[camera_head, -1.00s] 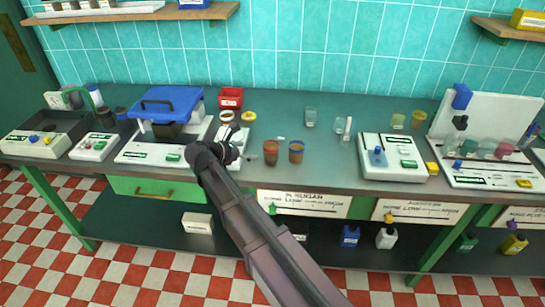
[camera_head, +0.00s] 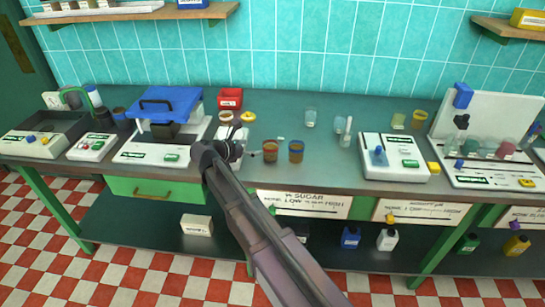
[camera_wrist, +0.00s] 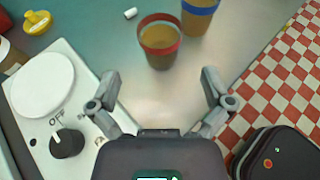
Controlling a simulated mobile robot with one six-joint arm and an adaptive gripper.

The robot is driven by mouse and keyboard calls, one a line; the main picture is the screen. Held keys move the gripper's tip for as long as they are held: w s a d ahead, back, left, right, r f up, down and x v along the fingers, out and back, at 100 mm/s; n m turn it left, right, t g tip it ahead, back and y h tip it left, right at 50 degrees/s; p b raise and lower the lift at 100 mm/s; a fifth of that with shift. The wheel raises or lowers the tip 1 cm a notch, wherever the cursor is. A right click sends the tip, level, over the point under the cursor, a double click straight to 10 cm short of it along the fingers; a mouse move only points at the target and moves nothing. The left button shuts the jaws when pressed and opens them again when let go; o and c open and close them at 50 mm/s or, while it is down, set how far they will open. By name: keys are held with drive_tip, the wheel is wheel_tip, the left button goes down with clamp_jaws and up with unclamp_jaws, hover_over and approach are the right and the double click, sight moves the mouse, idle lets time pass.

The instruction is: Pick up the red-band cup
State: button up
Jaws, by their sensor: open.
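The red-band cup (camera_wrist: 160,52) is a brown-orange cup with a red rim band, upright on the counter. In the wrist view it stands ahead of my open gripper (camera_wrist: 162,92), roughly centred between the two fingers and apart from them. The same cup shows in the head view (camera_head: 270,151), just right of my gripper (camera_head: 240,151). A similar cup with a blue band (camera_wrist: 198,16) stands close beside it, to its right; it also shows in the head view (camera_head: 296,151). Nothing is between my fingers.
A white device with a round plate (camera_wrist: 42,85) and a knob lies left of my gripper. A small white piece (camera_wrist: 130,13) lies behind the red-band cup. The counter edge and checkered floor (camera_wrist: 275,75) are at right. Clear glasses (camera_head: 311,117) stand farther back.

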sight(276, 144)
drive_tip(key=shift+b+x, duration=0.6)
drive_tip(key=shift+x, duration=1.6)
drive_tip(key=shift+b+x, duration=1.15)
drive_tip(key=shift+x, duration=1.45)
drive_tip(key=shift+a+f, duration=0.1)
drive_tip(key=shift+f, duration=0.05)
drive_tip(key=c, duration=1)
drive_tip(key=shift+c, duration=0.2)
